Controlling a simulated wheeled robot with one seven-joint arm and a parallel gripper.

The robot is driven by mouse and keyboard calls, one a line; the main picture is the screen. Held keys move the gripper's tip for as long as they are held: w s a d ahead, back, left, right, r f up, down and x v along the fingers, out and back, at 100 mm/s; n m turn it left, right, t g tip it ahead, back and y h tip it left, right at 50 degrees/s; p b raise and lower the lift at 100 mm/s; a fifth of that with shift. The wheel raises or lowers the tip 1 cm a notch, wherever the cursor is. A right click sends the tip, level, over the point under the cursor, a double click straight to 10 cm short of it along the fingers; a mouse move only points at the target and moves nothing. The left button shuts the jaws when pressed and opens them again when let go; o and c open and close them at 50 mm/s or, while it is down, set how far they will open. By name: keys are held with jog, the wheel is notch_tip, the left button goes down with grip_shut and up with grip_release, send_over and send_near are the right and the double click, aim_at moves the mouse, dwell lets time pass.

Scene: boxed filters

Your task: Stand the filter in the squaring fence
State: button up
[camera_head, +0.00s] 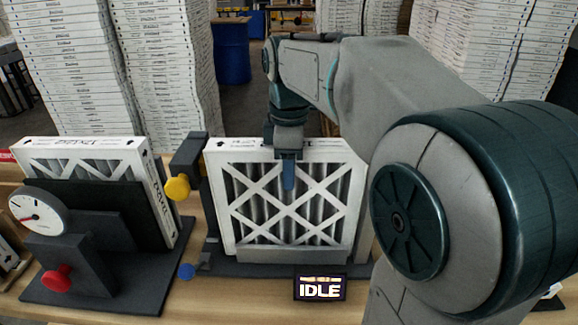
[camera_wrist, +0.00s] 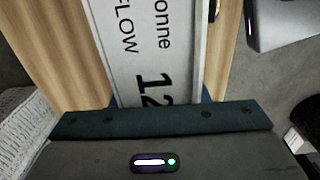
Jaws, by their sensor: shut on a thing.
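A white-framed filter (camera_head: 320,205) with a pleated face and crossed lattice stands upright in the middle of the head view. My gripper (camera_head: 288,175) is shut on its top edge from above; one blue finger lies against the near face. In the wrist view the filter's printed top edge (camera_wrist: 148,50) runs up from between the fingers (camera_wrist: 160,100). The filter is at a dark fixture, apparently the squaring fence (camera_head: 205,190), whose post with a yellow knob stands close at its left. The filter's lower edge is at the dark base; I cannot tell whether it touches.
At left, another filter (camera_head: 85,148) stands in a dark fixture (camera_head: 95,290) with a dial gauge (camera_head: 37,212) and red knob (camera_head: 56,280). A small display (camera_head: 320,288) reading IDLE is in front of the held filter. Tall stacks of boxes (camera_head: 165,70) stand behind the wooden table (camera_head: 235,298).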

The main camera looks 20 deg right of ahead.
jog(key=shift+f, duration=0.3)
dwell(0.5)
jog(key=o, duration=1)
jog(key=shift+r, duration=0.1)
jog(key=shift+r+p, duration=3)
jog(key=shift+r, duration=0.45)
jog(key=o, duration=0.6)
jog(key=shift+f, duration=0.1)
jog(key=shift+c, duration=0.2)
